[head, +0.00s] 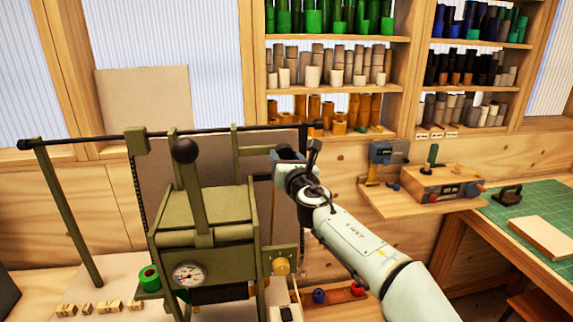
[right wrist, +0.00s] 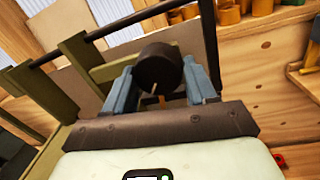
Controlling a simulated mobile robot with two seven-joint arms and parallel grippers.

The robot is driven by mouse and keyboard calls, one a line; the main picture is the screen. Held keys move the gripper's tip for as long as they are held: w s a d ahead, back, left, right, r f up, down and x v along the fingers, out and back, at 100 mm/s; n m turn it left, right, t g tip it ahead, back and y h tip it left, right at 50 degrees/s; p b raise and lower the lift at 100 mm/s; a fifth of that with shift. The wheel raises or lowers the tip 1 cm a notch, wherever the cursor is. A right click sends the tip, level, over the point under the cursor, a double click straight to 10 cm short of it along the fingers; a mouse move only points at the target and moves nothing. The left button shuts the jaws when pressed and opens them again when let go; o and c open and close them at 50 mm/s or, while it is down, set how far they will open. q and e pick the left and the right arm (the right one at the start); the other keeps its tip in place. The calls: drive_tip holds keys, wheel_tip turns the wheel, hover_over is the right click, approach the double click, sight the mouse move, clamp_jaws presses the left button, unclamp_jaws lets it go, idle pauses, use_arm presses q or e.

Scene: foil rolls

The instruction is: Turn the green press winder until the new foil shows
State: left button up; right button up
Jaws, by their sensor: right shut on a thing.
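The green press (head: 203,215) stands at the left in the head view, with a dark ball-topped lever (head: 186,150) and a round gauge (head: 187,274). A green foil roll (head: 149,277) sits at its lower left. My right gripper (head: 282,156) is at the upper right side of the press. In the right wrist view its two blue-grey fingers close on a dark round knob (right wrist: 158,68), which I take for the winder's. The knob has a small pale mark. The fingers and wrist hide most of it in the head view. My left gripper is not in view.
A black bar (head: 80,138) runs across behind the press top. Shelves (head: 330,90) of foil rolls stand behind. A small wall shelf (head: 420,200) with a box is right of my arm. A green cutting mat (head: 535,215) lies on the right bench.

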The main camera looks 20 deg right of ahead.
drive_tip(key=m+b, duration=0.4)
drive_tip(key=m, duration=0.4)
drive_tip(key=shift+a+m+h, duration=0.15)
drive_tip(key=shift+m+h, duration=0.25)
drive_tip(key=m+b, duration=0.2)
drive_tip(key=m, duration=0.3)
drive_tip(key=shift+a+m+h+b, duration=0.1)
drive_tip(key=shift+m+h+b, duration=0.2)
use_arm(q)
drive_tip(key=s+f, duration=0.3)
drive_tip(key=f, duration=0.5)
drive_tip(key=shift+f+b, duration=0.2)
drive_tip(key=shift+b, duration=0.2)
use_arm(e)
drive_tip(key=shift+r+m, duration=0.1)
drive_tip(key=shift+m, duration=1.4)
drive_tip(key=o, duration=1.1)
drive_tip(key=shift+c, duration=0.2)
